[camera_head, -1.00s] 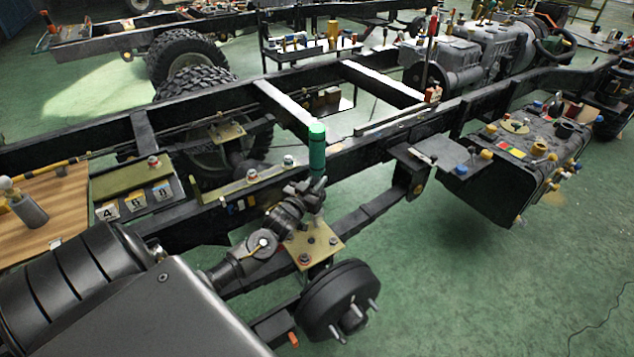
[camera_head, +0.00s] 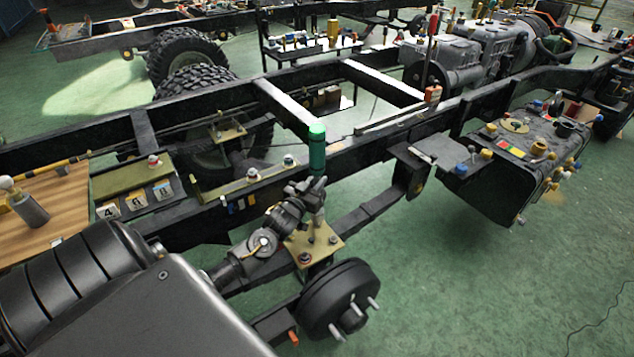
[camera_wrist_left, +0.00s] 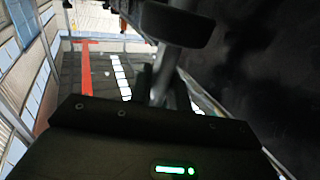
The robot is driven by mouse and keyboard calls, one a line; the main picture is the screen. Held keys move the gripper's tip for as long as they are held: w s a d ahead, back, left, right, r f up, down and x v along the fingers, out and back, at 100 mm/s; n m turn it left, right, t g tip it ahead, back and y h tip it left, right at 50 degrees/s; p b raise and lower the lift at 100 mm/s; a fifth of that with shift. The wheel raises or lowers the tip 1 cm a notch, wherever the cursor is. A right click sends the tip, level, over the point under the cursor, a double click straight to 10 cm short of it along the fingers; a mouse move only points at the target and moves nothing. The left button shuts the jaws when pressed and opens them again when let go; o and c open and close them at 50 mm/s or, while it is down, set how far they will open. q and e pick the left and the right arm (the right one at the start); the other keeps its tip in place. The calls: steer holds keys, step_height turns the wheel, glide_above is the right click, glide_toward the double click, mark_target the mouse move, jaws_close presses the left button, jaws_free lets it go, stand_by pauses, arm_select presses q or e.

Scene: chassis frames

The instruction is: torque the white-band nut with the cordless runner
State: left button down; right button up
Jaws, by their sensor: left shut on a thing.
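My left gripper (camera_head: 312,192) is shut on the cordless runner (camera_head: 317,152), a green upright cylinder with a lighter green top. The runner stands over a tan plate (camera_head: 327,241) on the axle, with its grey lower end close above or on the plate; I cannot tell whether it touches a nut. A nut with a reddish band (camera_head: 305,257) sits at the plate's near corner. The white band of a nut is not clear there. In the left wrist view the gripper's dark body fills the bottom and a grey shaft (camera_wrist_left: 165,75) rises from it. My right gripper is not in view.
A black frame rail (camera_head: 350,150) runs behind the runner. A brake drum (camera_head: 342,298) with studs lies just in front of the plate. Numbered tags (camera_head: 135,203) and a wooden board (camera_head: 50,205) are at left. Open green floor lies at lower right.

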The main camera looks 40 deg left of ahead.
arm_select(q)
steer(key=shift+f+b, duration=0.35)
steer(key=shift+f, duration=0.55)
stand_by(0.8)
steer(key=shift+f+b, duration=0.5)
steer(key=shift+f, duration=0.3)
stand_by(1.2)
steer(key=shift+s+d+f, duration=0.1)
steer(key=shift+f, duration=0.05)
stand_by(0.5)
steer(key=shift+f, duration=0.15)
stand_by(0.3)
steer(key=shift+p, duration=0.6)
stand_by(0.6)
steer(key=shift+r, duration=0.2)
